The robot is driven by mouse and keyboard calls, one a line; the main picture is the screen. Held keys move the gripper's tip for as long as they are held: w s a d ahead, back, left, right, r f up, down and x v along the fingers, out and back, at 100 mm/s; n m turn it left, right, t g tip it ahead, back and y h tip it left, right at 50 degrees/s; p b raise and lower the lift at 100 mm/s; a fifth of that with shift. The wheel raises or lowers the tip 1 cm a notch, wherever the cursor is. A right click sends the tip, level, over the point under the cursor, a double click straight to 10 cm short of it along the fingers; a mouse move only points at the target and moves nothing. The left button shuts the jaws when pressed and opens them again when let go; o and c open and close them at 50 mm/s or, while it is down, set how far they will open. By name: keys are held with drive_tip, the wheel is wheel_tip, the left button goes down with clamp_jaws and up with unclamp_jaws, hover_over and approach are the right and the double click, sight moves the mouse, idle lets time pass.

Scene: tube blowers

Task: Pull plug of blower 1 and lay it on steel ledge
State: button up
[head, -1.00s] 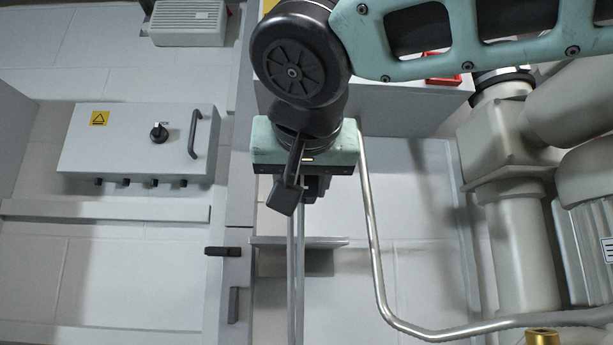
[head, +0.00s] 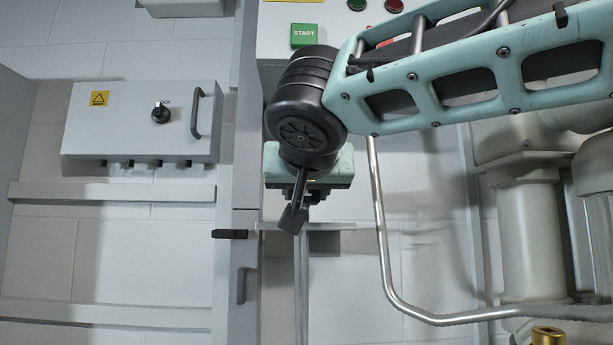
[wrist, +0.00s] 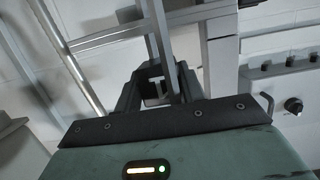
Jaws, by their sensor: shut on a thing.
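My gripper (head: 303,197) points down, just above the thin steel ledge (head: 345,226) in the head view. No plug can be made out lying on the ledge. The pale blower pipework (head: 530,235) stands at the right; which blower is number 1 cannot be told.
A bent steel pipe (head: 384,250) runs close to the right of my gripper. A grey switch box (head: 140,135) with a handle hangs at the left. A green START button (head: 304,35) is above. A vertical metal post (head: 301,275) drops below the ledge.

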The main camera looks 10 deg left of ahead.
drive_tip(key=shift+w+a+p, duration=0.15)
drive_tip(key=shift+w+p, duration=0.2)
drive_tip(key=shift+w, duration=0.3)
drive_tip(key=shift+w+a+f+b, duration=0.1)
drive_tip(key=shift+w+f+b, duration=0.15)
drive_tip(key=shift+f+b, duration=0.25)
drive_tip(key=shift+w+a+f+b, duration=0.15)
drive_tip(key=shift+w+f+b, duration=0.4)
drive_tip(key=shift+w, duration=0.05)
drive_tip(key=shift+w+a+f+b, duration=0.15)
drive_tip(key=shift+w+f+b, duration=0.35)
drive_tip(key=shift+w+f, duration=0.1)
drive_tip(key=o, duration=1.8)
drive_tip(key=shift+f+b+v, duration=0.25)
drive_tip(key=shift+b+v, duration=0.8)
drive_tip(key=shift+v, duration=0.6)
drive_tip(key=shift+f+b+v, duration=0.25)
drive_tip(key=shift+b+v, duration=0.85)
drive_tip(key=shift+v, duration=0.55)
drive_tip(key=shift+f+b+v, duration=0.3)
drive_tip(key=shift+b+v, duration=0.75)
drive_tip(key=shift+v, duration=0.6)
